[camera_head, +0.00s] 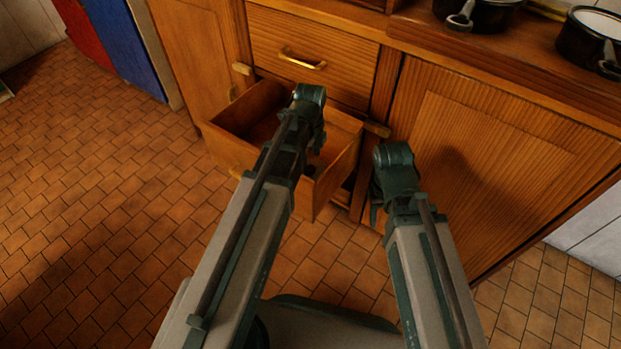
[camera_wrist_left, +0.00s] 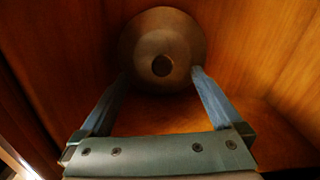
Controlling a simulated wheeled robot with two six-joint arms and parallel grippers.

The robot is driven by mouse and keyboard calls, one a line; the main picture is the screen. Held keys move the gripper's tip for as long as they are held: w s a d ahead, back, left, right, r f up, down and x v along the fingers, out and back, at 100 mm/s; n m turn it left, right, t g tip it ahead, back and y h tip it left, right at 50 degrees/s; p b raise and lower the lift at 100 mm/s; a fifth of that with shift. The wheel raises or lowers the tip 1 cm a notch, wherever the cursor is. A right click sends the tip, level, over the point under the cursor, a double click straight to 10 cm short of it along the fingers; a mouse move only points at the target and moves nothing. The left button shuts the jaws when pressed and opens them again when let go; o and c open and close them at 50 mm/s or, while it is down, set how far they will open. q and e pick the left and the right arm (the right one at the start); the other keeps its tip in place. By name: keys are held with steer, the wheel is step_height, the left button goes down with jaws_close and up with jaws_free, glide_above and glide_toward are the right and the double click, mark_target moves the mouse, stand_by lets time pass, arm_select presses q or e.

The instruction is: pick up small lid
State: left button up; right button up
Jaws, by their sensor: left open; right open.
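The small lid (camera_wrist_left: 185,38) is a round, brownish metal disc with a dark knob at its middle. It lies inside the open drawer (camera_head: 338,183), against the far end in the left wrist view. My left gripper (camera_wrist_left: 161,73) is open, its two blue fingers apart at the lid's near edge, one at each side. I cannot tell whether they touch it. In the head view my left arm reaches over the drawer and hides the lid. My right gripper (camera_head: 378,205) is mostly hidden below its wrist, in front of the cabinet, right of the drawer.
A shut drawer with a brass handle (camera_head: 302,60) is above the open one. A cabinet door (camera_head: 490,160) stands to the right. Dark pots (camera_head: 478,14) (camera_head: 590,42) stand on the counter. The tiled floor (camera_head: 90,190) at the left is clear.

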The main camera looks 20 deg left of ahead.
mark_target(311, 169)
arm_select(q)
steer(key=f+b, duration=0.4)
steer(key=f, duration=0.1)
steer(key=shift+w, duration=0.2)
steer(key=shift+r, duration=0.15)
steer(key=shift+s, duration=0.1)
jaws_close()
